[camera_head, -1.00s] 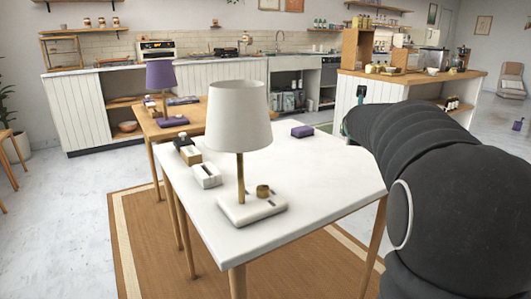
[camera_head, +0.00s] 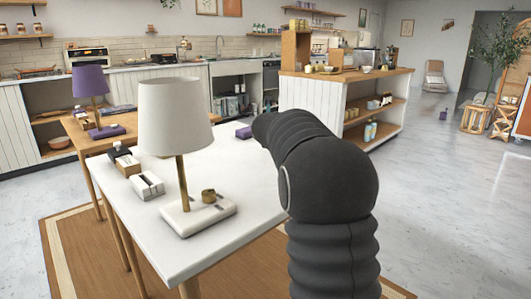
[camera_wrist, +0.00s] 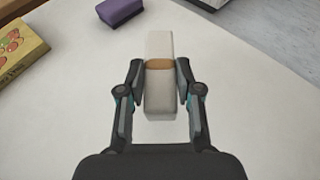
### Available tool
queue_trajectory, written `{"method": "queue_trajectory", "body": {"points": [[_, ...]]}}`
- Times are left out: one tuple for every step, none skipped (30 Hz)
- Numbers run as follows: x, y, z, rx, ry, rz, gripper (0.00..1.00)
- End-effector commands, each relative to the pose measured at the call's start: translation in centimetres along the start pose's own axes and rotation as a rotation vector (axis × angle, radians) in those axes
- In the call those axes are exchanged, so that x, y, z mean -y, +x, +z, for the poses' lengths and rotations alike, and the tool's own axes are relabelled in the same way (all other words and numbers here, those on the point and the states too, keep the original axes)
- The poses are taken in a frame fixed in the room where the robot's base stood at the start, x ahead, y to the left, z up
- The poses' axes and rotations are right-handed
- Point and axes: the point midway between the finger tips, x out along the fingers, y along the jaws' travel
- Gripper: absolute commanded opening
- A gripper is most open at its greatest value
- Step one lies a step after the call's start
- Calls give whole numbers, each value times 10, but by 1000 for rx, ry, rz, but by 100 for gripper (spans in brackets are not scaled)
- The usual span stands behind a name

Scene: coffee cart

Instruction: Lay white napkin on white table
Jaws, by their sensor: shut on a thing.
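The white napkin (camera_wrist: 158,44) is a long white bundle with a tan band around its middle. In the wrist view my gripper (camera_wrist: 160,72) is shut on it, one finger on each side near the band. A white surface shows below the napkin; I cannot tell how large the gap is, or whether they touch. The white table (camera_head: 190,245) stands at left of centre in the head view, with my dark arm over its right side. The arm hides my gripper and the napkin in that view.
A white lamp (camera_head: 175,118) stands on the table, with small boxes (camera_head: 147,186) to its left. A purple thing (camera_wrist: 119,12) and a yellow box (camera_wrist: 16,48) lie near the napkin. A wooden table with a purple lamp (camera_head: 91,90) is behind.

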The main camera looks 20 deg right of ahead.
Motion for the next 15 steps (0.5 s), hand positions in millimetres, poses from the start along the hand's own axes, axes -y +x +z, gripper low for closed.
{"method": "queue_trajectory", "body": {"points": [[-3,4,-2,0,1,0,11],[-4,6,-2,0,1,0,11],[-5,7,-2,1,1,-1,11],[-5,8,-2,1,1,-1,11],[-5,8,-4,0,1,-1,11],[-5,10,-6,0,1,-1,11],[-5,11,-9,0,0,-1,11],[-5,12,-12,0,0,-1,11],[-5,14,-18,-1,0,-2,11],[-5,16,-22,-1,0,-1,11],[-5,18,-27,-1,0,-1,11],[-5,20,-32,-1,-1,-1,11],[-5,22,-36,-1,0,-1,11],[-5,23,-39,-1,1,-1,11],[-5,24,-41,0,1,-1,11]]}}
